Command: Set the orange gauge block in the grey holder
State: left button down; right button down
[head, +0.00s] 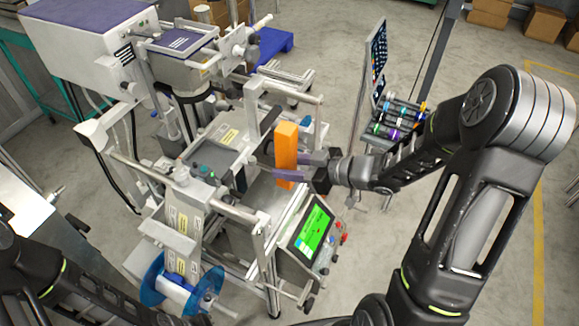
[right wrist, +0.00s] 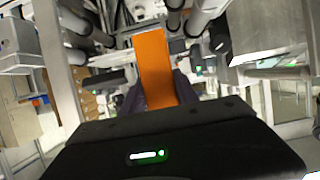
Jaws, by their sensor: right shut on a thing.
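The orange gauge block (head: 287,145) is a tall bar held upright beside the machine's upper frame in the head view. My right gripper (head: 287,168) is shut on its lower part. In the right wrist view the block (right wrist: 153,62) stands between the fingers of the right gripper (right wrist: 157,92). I cannot make out the grey holder for certain among the machine's grey parts. My left arm shows at the lower left of the head view, but its gripper is not visible.
The grey machine (head: 225,130) with rails and rollers fills the middle. A green-lit screen (head: 312,228) is at its front right, and a blue reel (head: 180,285) at its lower front. A rack of bottles (head: 398,122) stands right.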

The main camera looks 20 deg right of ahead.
jog(key=w+a+b, duration=0.1)
jog(key=w+a, duration=0.4)
jog(key=w, duration=0.1)
jog(key=w+a+f+b, duration=0.1)
jog(key=w+a+b, duration=0.1)
jog(key=w+a, duration=0.3)
jog(key=w+a+b, duration=0.1)
jog(key=w+a, duration=0.5)
jog(key=w, duration=0.2)
jog(key=shift+w+f+b, duration=0.3)
jog(key=shift+w+f, duration=0.05)
jog(key=shift+w, duration=0.05)
jog(key=shift+f+b, duration=0.4)
jog(key=shift+f, duration=0.2)
dwell(0.4)
jog(key=c, duration=1.3)
grip_release()
jog(key=o, duration=0.5)
jog(key=shift+d, duration=0.1)
jog(key=shift+c, duration=0.2)
jog(key=shift+s, duration=0.1)
jog(key=v, duration=0.7)
jog(key=shift+s+d+r, duration=0.1)
jog(key=shift+s+d, duration=0.15)
